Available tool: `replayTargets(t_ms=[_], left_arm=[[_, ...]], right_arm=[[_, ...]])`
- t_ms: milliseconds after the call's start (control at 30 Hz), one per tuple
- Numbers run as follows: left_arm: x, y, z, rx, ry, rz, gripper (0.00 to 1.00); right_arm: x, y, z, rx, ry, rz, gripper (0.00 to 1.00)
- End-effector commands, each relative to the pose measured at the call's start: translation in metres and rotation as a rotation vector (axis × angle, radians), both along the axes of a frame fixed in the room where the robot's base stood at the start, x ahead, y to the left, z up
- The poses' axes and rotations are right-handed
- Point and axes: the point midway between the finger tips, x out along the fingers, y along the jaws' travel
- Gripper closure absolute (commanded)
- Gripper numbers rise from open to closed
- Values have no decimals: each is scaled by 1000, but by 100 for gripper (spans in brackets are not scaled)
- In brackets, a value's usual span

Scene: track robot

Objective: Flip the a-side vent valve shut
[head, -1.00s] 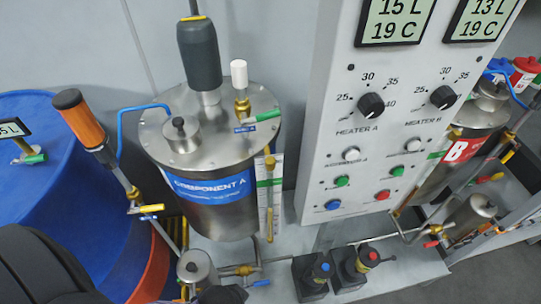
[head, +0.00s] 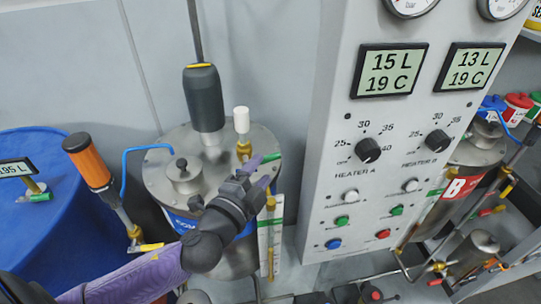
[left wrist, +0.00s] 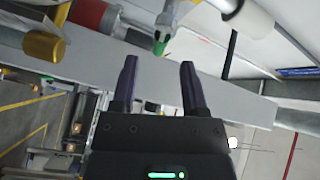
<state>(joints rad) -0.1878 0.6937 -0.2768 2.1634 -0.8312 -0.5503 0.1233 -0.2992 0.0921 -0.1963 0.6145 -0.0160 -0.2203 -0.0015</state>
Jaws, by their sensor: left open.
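The A-side tank (head: 160,180) has a metal lid with a brass vent valve (head: 243,151) on it, topped by a white cylinder (head: 241,119). A green lever end (head: 271,157) points out to the right of this valve. My left gripper (head: 262,168) is just in front of the valve, over the lid's right edge, and hides part of it and the blue label. In the left wrist view its two dark purple fingers (left wrist: 158,75) are apart with nothing between them. A green-tipped part (left wrist: 161,45), likely the lever, is ahead of the gap; contact cannot be told. My right gripper is out of view.
The heater panel (head: 325,120) stands close to the right of the gripper. A sight gauge (head: 270,240) runs below it. A blue drum (head: 70,220) and an orange-handled tool (head: 87,160) are at left. A blue hose (head: 128,160) arches beside the lid.

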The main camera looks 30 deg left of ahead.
Motion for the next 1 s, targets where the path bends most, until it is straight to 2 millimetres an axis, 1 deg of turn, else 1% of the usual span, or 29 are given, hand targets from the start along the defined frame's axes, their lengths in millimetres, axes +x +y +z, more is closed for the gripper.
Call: replayTargets(t_ms=[33, 100, 233, 400, 600, 633, 667, 700, 767, 800, 867, 900, 1000], left_arm=[[11, 0, 2, 1, -4, 1, 43], [24, 0, 1, 0, -3, 2, 43], [41, 0, 0, -2, 0, 3, 43], [50, -1, -1, -3, 2, 3, 43], [50, -1, -1, -3, 3, 2, 43], [50, -1, -1, -3, 3, 2, 47], [50, -1, -1, -3, 3, 2, 54], [50, -1, -1, -3, 3, 2, 62], [50, -1, -1, -3, 3, 2, 75], [50, -1, -1, -3, 3, 2, 83], [50, -1, -1, -3, 3, 2, 96], [50, -1, -1, -3, 3, 2, 100], [50, -1, -1, -4, 3, 2, 100]], right_arm=[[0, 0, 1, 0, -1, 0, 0], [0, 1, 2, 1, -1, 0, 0], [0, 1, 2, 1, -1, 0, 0], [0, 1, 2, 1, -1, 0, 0], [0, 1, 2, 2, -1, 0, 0], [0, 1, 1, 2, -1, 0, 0], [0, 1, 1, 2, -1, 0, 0], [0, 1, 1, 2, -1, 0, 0], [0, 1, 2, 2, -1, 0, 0], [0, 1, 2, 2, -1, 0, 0], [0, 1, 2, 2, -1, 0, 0], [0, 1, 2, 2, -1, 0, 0], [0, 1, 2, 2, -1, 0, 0]])
